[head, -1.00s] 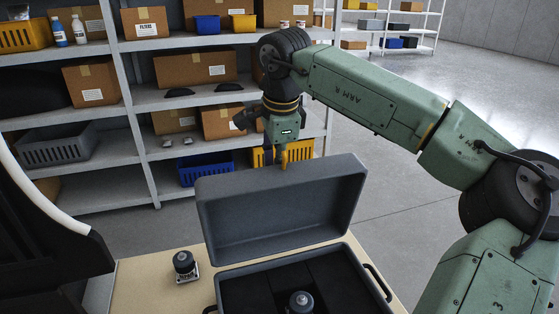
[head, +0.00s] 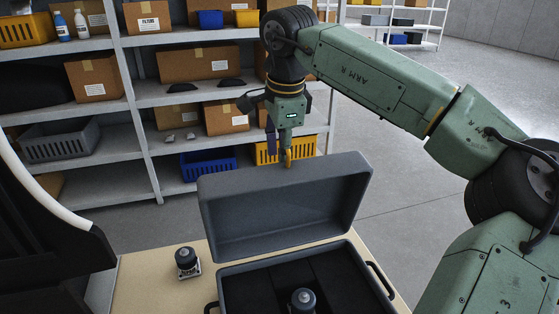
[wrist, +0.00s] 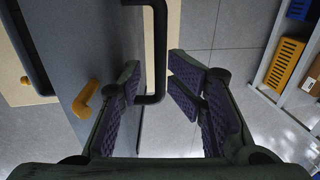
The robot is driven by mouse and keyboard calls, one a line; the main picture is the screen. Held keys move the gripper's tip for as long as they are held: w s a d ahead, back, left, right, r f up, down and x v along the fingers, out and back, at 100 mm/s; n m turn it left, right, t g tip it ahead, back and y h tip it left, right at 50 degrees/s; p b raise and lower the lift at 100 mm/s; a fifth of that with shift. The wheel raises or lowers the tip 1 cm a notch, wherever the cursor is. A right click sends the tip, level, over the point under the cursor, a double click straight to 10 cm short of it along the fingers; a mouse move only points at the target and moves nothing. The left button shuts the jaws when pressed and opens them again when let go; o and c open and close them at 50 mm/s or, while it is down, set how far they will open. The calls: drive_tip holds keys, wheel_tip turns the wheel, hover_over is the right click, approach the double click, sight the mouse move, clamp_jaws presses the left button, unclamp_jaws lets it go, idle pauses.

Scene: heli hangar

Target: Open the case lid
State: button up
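The grey case (head: 240,286) stands on a tan table with its lid (head: 285,205) raised and tilted back. Its dark-lined interior holds a small dark-topped object (head: 302,301). My gripper (head: 280,150) is at the lid's top edge, partly hidden behind it, next to a yellow latch (head: 287,160). In the wrist view my gripper (wrist: 155,95) has its purple-padded fingers spread apart. The lid (wrist: 75,75) lies at left with the latch (wrist: 85,98) on it. A dark handle (wrist: 155,50) reaches toward the gap between the fingers; I cannot tell whether they touch it.
Shelves (head: 140,140) with boxes and bins stand behind, including a yellow bin (head: 265,152) near my gripper. Open floor (head: 400,190) lies to the right.

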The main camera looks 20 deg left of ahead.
wheel_tip(320, 180, up, 8)
drive_tip(key=s, duration=0.1)
drive_tip(key=shift+s+d+r, duration=0.2)
drive_tip(key=shift+s+d, duration=0.05)
drive_tip(key=shift+d, duration=0.15)
drive_tip(key=shift+f, duration=0.1)
